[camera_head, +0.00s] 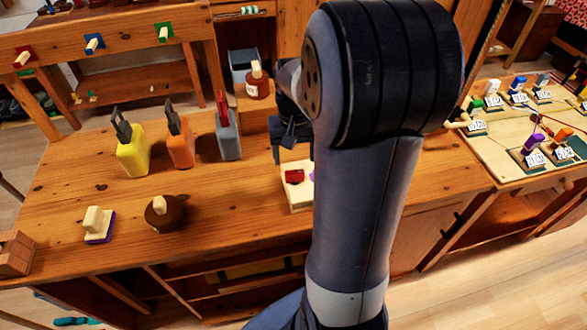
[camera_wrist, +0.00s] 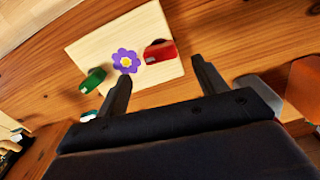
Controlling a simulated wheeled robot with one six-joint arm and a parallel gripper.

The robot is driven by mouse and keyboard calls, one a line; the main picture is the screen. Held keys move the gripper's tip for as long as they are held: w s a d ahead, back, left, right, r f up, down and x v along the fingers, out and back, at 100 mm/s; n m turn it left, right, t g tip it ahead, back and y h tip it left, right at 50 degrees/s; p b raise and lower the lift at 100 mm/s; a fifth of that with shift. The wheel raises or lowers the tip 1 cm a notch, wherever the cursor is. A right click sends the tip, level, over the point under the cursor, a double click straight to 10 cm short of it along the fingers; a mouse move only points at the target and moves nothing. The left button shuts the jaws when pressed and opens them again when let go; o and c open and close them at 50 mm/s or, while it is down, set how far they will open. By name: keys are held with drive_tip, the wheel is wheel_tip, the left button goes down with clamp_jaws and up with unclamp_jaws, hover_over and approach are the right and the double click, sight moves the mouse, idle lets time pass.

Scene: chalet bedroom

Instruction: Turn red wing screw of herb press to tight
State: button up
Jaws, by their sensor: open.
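The herb press is a pale wooden board (camera_wrist: 105,45) on the wooden bench, with a purple flower (camera_wrist: 126,61) at its middle. The red wing screw (camera_wrist: 159,51) stands at one side of the flower and a green screw (camera_wrist: 93,80) at the other. In the head view the press (camera_head: 300,199) is partly hidden behind my arm, and the red screw (camera_head: 294,176) shows at its left. My gripper (camera_wrist: 160,75) is open and empty, its fingers pointing toward the press. The red screw lies just beyond the right finger, apart from it as far as I can tell.
Yellow (camera_head: 133,155), orange (camera_head: 181,147) and grey (camera_head: 229,138) bottle-like things stand left of the press. A brown round thing (camera_head: 163,213) and a brush-like block (camera_head: 98,225) lie nearer the front edge. A brown jar (camera_head: 258,83) stands behind. The bench front is mostly clear.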

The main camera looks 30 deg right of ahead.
sight(295, 172)
wheel_tip(295, 172, down, 7)
drive_tip(key=shift+r, duration=0.2)
drive_tip(key=c, duration=1)
